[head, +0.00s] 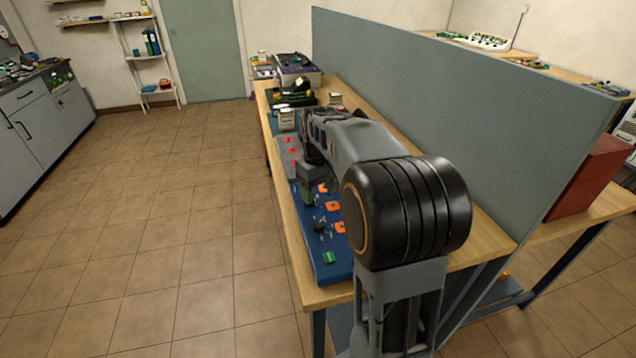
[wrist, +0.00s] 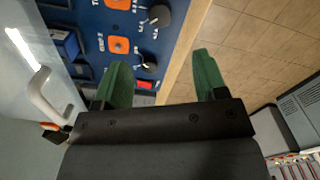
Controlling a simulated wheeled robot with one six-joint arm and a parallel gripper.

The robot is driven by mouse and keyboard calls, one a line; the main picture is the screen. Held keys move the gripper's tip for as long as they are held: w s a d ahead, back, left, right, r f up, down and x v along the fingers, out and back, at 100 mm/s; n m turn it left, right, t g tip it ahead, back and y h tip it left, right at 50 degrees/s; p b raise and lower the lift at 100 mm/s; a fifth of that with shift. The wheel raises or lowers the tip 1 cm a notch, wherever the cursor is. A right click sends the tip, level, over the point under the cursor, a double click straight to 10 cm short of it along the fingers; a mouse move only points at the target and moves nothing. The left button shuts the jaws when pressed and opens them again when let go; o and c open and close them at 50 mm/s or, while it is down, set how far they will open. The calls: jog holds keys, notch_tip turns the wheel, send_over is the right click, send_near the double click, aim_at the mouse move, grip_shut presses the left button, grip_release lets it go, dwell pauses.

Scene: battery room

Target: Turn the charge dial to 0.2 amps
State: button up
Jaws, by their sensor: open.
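A blue panel (head: 335,270) lies on the wooden bench. In the wrist view the panel (wrist: 89,14) carries a larger black dial (wrist: 159,15) with small white ampere marks beside it, too blurred to read surely. A smaller black knob (wrist: 147,64) sits below it, near my left finger. I cannot tell for sure which is the charge dial or its setting. My gripper (wrist: 160,62) is open and empty, with green fingers, apart from the larger dial. In the head view my gripper (head: 306,193) is over the panel, partly hidden by my arm.
Orange squares (wrist: 118,45) and a red switch (wrist: 145,86) are on the panel. A grey-green partition (head: 450,90) runs along the bench's right side. Green and black devices (head: 292,95) stand farther back on the bench. The tiled floor (head: 190,210) at left is clear.

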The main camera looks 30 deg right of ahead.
jog(key=shift+r, duration=1)
jog(key=s+a+f+m+t, duration=0.1)
jog(key=s+a, duration=0.4)
jog(key=s, duration=0.3)
jog(key=s+a+f+m+t+p, duration=0.1)
jog(key=s+a+f+t, duration=0.1)
jog(key=s+a, duration=0.3)
jog(key=s, duration=0.3)
jog(key=shift+s+f+t, duration=0.15)
jog(key=shift+f+t, duration=0.15)
